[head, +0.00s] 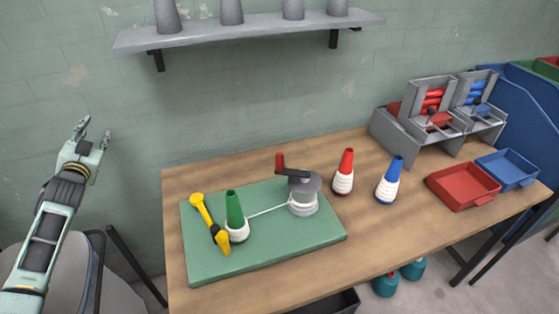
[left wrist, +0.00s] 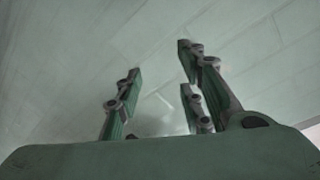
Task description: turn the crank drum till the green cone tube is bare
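The green cone tube (head: 234,207) stands on the green board (head: 280,240) at its left half, with white thread (head: 237,233) still wound around its lower part. A strand (head: 267,210) runs from it to the crank drum (head: 303,200), a grey drum with white thread around it. The drum's crank arm has a red handle (head: 280,162) pointing up at the left. My left gripper (head: 91,131) is raised at the far left, well apart from the board, its fingers open and empty; they also show apart in the left wrist view (left wrist: 155,90). My right gripper is out of view.
A yellow tool-like piece (head: 209,224) lies left of the green cone. A red cone (head: 346,165) and a blue cone (head: 391,178), both with white thread, stand right of the board. Red (head: 463,187) and blue (head: 508,170) trays and grey racks (head: 430,118) are farther right. A shelf (head: 240,32) hangs above.

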